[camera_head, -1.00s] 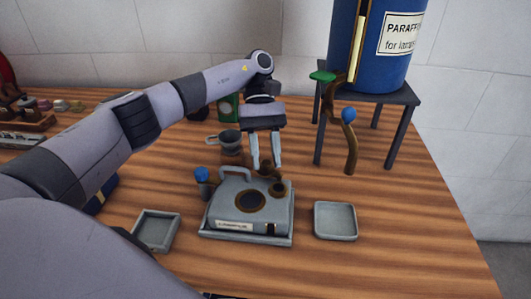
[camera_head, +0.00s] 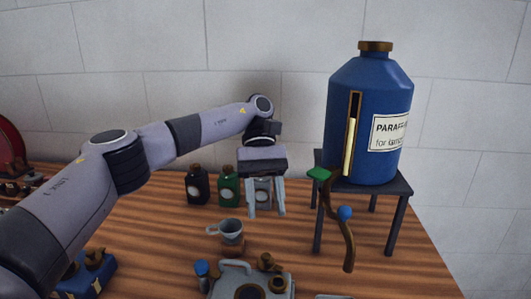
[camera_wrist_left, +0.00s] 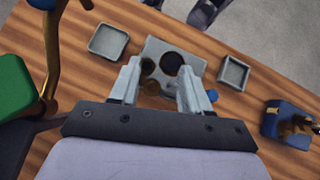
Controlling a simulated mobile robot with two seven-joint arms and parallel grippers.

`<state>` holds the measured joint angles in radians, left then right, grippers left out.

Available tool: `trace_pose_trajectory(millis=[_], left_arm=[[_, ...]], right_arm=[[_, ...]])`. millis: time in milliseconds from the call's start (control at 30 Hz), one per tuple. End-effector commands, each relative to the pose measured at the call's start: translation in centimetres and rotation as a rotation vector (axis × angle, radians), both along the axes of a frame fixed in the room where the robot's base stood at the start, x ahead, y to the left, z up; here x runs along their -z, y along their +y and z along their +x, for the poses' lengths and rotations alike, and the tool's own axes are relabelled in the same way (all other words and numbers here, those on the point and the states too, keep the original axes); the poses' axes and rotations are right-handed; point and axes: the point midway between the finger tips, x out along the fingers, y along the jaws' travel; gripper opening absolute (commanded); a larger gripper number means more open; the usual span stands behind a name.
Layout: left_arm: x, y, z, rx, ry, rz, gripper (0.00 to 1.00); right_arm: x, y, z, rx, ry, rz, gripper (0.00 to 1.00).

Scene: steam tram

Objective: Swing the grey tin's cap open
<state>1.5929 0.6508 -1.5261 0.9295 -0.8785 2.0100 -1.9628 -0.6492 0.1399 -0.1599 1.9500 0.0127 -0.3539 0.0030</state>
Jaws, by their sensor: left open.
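The grey tin (camera_head: 232,281) is cut off at the bottom edge of the head view; it has a handle and a round brown-ringed opening on top. A brown cap (camera_head: 265,262) stands behind a smaller brown-ringed mouth (camera_head: 279,284) at its right; I cannot tell clearly how far it is swung. The tin (camera_wrist_left: 192,61) also shows in the wrist view, partly hidden by my fingers. My left gripper (camera_head: 266,213) is open and empty, above and beyond the tin, apart from it. My right gripper is not in view.
A grey cup (camera_head: 229,227) stands behind the tin. A blue drum (camera_head: 369,120) on a stand (camera_head: 399,187), with a curved pipe (camera_head: 347,245), is at right. Square trays (camera_wrist_left: 108,42) flank the tin.

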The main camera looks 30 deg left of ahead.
Motion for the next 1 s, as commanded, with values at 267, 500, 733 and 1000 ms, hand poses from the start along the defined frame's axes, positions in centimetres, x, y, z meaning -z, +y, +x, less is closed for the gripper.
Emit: trace_pose_trajectory(millis=[267,500,733,1000], left_arm=[[-6.1,0.0,0.0,0.000,-0.001,0.003,0.47],[-7.5,0.0,0.0,0.002,-0.001,0.002,0.47],[-8.2,0.0,0.0,0.000,-0.001,0.001,0.47],[-8.3,0.0,0.0,-0.001,-0.001,0.000,0.47]], right_arm=[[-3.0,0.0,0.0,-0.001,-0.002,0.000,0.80],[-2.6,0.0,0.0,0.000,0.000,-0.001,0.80],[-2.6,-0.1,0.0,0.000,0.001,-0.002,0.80],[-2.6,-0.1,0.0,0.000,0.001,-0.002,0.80]])
